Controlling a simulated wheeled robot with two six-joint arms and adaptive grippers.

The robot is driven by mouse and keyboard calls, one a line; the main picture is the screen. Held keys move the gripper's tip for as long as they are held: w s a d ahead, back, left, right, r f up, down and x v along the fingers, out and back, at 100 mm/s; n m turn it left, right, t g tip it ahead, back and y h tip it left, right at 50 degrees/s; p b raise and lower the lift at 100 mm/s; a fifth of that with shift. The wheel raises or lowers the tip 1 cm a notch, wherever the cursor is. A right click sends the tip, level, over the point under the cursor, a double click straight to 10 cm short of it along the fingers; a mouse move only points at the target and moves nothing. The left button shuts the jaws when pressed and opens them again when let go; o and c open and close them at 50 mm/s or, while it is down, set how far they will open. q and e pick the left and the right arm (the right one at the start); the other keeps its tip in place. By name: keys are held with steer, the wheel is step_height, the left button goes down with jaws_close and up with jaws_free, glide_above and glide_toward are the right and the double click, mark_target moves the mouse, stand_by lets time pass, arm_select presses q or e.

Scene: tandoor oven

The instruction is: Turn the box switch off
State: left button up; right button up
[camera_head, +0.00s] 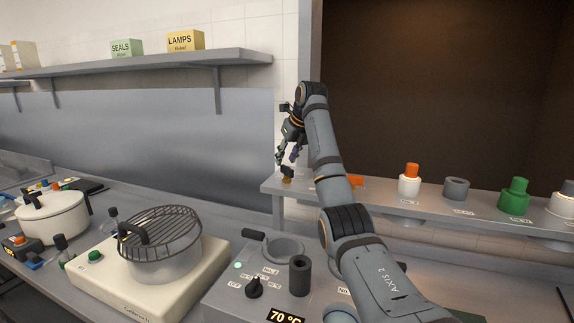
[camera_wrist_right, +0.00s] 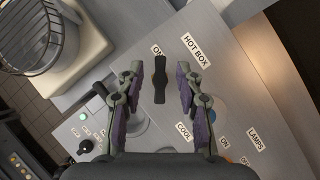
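The box switch (camera_wrist_right: 160,80) is a dark elongated handle on a grey panel, beside a "HOT BOX" label (camera_wrist_right: 196,50) and close to an "ON" label. In the right wrist view it lies lengthwise between the fingers of my right gripper (camera_wrist_right: 159,88). The fingers are open, one on each side, with a visible gap on both sides. In the head view my right gripper (camera_head: 286,158) points down over the left end of the grey ledge, and a small dark piece shows below it. My left gripper is not in view.
The ledge (camera_head: 440,205) carries an orange-topped white knob (camera_head: 409,181), a grey ring (camera_head: 456,188) and a green knob (camera_head: 515,197). Below it stands a control unit with a dial (camera_head: 254,288) and a 70 °C display. A pot with a grill rack (camera_head: 160,232) stands left.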

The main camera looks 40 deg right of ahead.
mark_target(287, 167)
step_height(287, 167, up, 7)
steer(key=p, duration=0.6)
steer(key=shift+w+f, duration=0.1)
